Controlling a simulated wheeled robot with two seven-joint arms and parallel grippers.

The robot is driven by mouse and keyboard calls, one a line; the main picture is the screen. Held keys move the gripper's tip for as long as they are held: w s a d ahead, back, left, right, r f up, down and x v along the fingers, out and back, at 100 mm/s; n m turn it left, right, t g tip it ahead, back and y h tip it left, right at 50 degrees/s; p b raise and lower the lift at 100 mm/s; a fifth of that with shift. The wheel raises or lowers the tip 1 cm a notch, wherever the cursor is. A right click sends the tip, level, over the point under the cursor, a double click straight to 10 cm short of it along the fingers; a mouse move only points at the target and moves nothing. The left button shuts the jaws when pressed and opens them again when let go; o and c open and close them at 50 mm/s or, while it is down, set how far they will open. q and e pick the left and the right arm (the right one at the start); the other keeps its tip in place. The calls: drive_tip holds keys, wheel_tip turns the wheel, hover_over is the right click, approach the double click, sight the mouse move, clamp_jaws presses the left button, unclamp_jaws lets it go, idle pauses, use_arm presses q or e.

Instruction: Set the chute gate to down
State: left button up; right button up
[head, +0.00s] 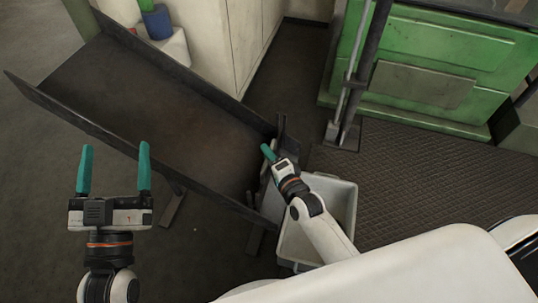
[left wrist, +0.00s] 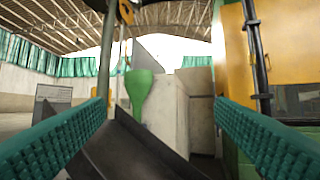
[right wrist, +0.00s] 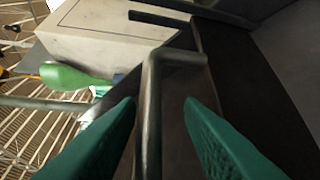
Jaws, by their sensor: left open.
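The chute (head: 150,95) is a dark metal trough sloping down to the right in the head view. Its gate (head: 272,190) is at the lower right end, partly hidden by my right gripper. My right gripper (head: 268,152) is at that end. In the right wrist view a bent metal rod handle (right wrist: 152,115) runs between the teal fingers of my right gripper (right wrist: 160,103). The fingers are apart around it, the left one nearer the rod. My left gripper (head: 115,160) is open and empty, in front of the chute's near side.
A light grey bin (head: 345,195) stands under the chute's lower end, beside my right arm. A green machine (head: 430,60) with upright bars (head: 365,70) is at the back right. A pale cabinet (head: 215,35) stands behind the chute. Floor at the left is clear.

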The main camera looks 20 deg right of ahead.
drive_tip(key=shift+s+r, duration=0.1)
use_arm(q)
wheel_tip(320, 180, down, 13)
drive_tip(key=s+a+g+y+p, duration=0.2)
drive_tip(key=g+y+p, duration=0.1)
drive_tip(key=g, duration=0.6)
drive_tip(key=shift+a+p, duration=0.3)
drive_tip(key=shift+p, duration=0.05)
use_arm(e)
drive_tip(key=v, duration=1.1)
drive_tip(key=shift+s, duration=0.4)
drive_tip(key=shift+r, duration=0.1)
